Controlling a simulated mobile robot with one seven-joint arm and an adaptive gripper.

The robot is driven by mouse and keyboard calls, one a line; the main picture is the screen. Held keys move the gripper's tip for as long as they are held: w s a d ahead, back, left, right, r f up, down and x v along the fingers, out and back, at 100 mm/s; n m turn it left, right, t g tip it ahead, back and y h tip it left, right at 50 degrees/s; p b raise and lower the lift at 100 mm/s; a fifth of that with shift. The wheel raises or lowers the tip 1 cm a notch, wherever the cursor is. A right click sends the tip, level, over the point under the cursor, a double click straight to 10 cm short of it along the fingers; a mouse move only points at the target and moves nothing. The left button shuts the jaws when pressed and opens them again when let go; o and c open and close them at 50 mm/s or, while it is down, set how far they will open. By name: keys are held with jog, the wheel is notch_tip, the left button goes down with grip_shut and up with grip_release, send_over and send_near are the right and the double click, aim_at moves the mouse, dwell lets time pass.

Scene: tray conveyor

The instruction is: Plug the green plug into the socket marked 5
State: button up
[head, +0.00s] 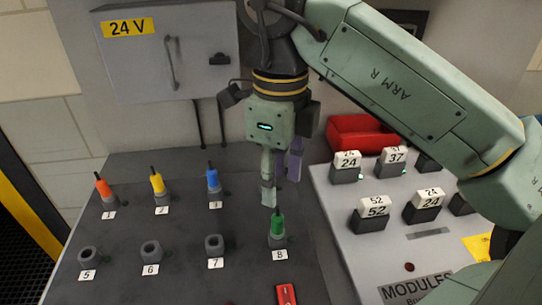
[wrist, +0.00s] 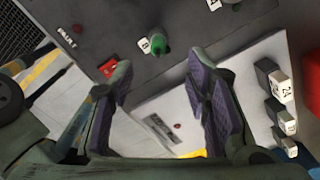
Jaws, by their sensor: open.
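The green plug (head: 277,226) stands upright in the socket marked 8 on the dark panel. It also shows at the top of the wrist view (wrist: 155,42), beyond the fingertips. The socket marked 5 (head: 88,254) is an empty grey ring at the panel's left, front row. My gripper (head: 280,190) points down just above and behind the green plug, apart from it. In the wrist view the two purple-padded fingers (wrist: 158,85) are spread wide with nothing between them.
Orange (head: 103,188), yellow (head: 158,184) and blue (head: 213,180) plugs stand in the back-row sockets 1, 2 and 3. Sockets 6 (head: 150,250) and 7 (head: 214,245) are empty. Numbered modules (head: 370,216) and a red bin (head: 356,134) are at the right. A grey 24 V box (head: 165,60) is behind.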

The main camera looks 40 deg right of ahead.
aim_at(278, 209)
notch_tip(278, 209, down, 10)
jog(key=b, duration=0.5)
jog(key=shift+s+f+b, duration=0.15)
jog(key=shift+f+b, duration=0.05)
jog(key=shift+b, duration=0.2)
jog(key=shift+a, duration=0.1)
grip_shut()
jog(key=shift+r, duration=0.2)
jog(key=shift+r+p, duration=0.85)
jog(key=shift+r, duration=0.6)
